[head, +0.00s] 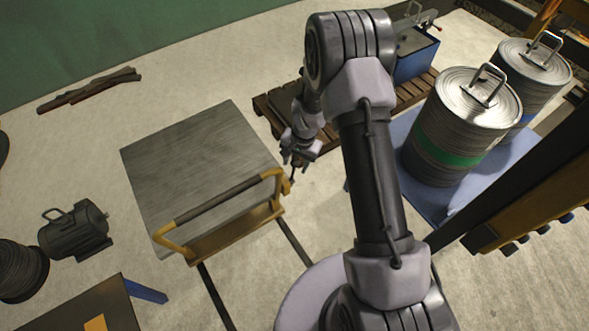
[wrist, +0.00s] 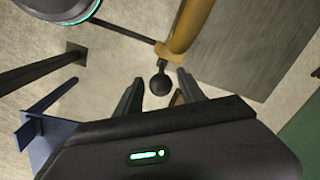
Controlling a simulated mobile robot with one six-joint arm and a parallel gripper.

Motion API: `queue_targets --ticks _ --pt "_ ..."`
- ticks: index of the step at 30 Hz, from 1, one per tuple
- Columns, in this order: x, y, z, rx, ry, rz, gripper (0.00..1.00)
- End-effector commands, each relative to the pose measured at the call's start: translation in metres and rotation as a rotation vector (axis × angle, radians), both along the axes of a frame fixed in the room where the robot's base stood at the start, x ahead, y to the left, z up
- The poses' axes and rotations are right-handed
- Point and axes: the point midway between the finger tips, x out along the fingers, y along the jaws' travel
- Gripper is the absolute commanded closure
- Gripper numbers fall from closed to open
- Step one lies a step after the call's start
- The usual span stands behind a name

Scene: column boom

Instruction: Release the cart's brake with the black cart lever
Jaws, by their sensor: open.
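The cart has a grey flat deck (head: 195,160) and a yellow push handle (head: 272,176) with a dark grip bar. In the wrist view the yellow handle post (wrist: 188,28) comes down from the top. The black cart lever (wrist: 160,84) shows there as a round knob on a short stem beside the post. My gripper (wrist: 158,78) is open, and the knob appears between its two fingertips; I cannot tell if either finger touches it. In the head view my gripper (head: 295,162) is by the right end of the handle, and the lever there is small and mostly hidden.
Ribbed metal drums (head: 462,125) stand on a blue platform (head: 420,195) at right. A wooden pallet (head: 270,108) and a blue box (head: 418,62) lie behind my arm. A dark motor (head: 73,230) is left of the cart.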

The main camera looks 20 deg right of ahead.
Motion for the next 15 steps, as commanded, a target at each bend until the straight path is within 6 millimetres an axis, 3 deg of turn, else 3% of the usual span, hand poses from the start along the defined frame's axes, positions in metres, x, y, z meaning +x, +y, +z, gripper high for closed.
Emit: queue_targets --ticks 1,6,14,15 --pt "0.001 0.001 -0.01 0.0 0.001 0.001 0.53" --pt "0.002 0.003 -0.021 0.001 0.001 0.0 0.53" --pt "0.002 0.003 -0.022 0.0 0.0 0.001 0.53" --pt "0.002 0.003 -0.022 0.0 0.0 0.001 0.59"
